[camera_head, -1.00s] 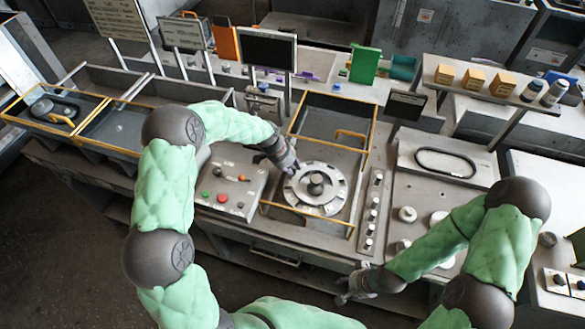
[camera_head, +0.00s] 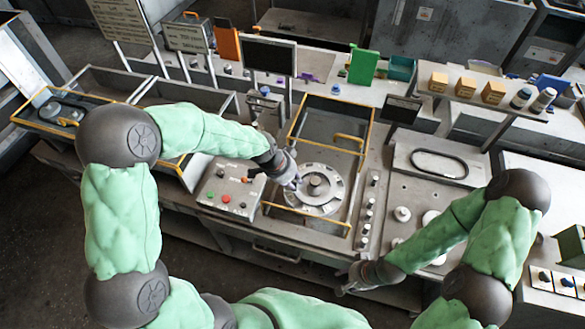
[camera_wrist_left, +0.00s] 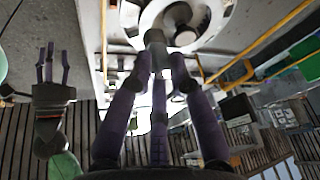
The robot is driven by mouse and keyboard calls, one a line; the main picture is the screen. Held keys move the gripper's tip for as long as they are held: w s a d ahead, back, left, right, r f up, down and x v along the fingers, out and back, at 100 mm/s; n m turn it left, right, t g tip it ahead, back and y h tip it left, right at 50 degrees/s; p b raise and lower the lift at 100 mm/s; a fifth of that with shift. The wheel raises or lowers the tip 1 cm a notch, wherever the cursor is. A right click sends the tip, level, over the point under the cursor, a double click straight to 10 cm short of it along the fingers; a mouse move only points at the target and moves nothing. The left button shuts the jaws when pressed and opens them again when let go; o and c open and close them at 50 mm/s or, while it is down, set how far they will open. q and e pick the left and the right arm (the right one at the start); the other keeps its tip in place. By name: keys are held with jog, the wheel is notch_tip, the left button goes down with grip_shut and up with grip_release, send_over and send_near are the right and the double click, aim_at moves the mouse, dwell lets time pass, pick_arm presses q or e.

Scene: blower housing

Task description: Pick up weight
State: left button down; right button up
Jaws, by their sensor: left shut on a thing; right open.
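A round light-grey disc (camera_head: 330,201) with a darker central hub (camera_head: 316,181) lies flat on the workbench. It also shows at the top of the left wrist view (camera_wrist_left: 216,22). My left gripper (camera_head: 296,183) is at the disc's left rim. In the left wrist view its purple fingers (camera_wrist_left: 157,72) come together on a small dark-grey piece (camera_wrist_left: 155,42), apparently the weight, mostly hidden by the fingers. I cannot tell whether it touches the disc. My right gripper (camera_head: 345,284) is open and empty at the bench's front edge.
A yellow-edged open box (camera_head: 335,118) stands behind the disc. A button panel (camera_head: 229,189) is to its left and a row of knobs (camera_head: 367,213) to its right. A black screen (camera_head: 269,56) rises behind. A black oval ring (camera_head: 440,163) lies further right.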

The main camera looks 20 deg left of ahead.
pick_arm(q)
jog(key=shift+s+d+r, duration=0.2)
jog(key=shift+s+r, duration=0.2)
jog(key=shift+s, duration=0.25)
jog(key=shift+s+r+p, duration=0.1)
jog(key=shift+r+p, duration=0.1)
jog(key=shift+p, duration=0.1)
notch_tip(320, 180, up, 5)
jog(key=p, duration=0.3)
jog(key=shift+f, duration=0.2)
jog(key=shift+f, duration=0.1)
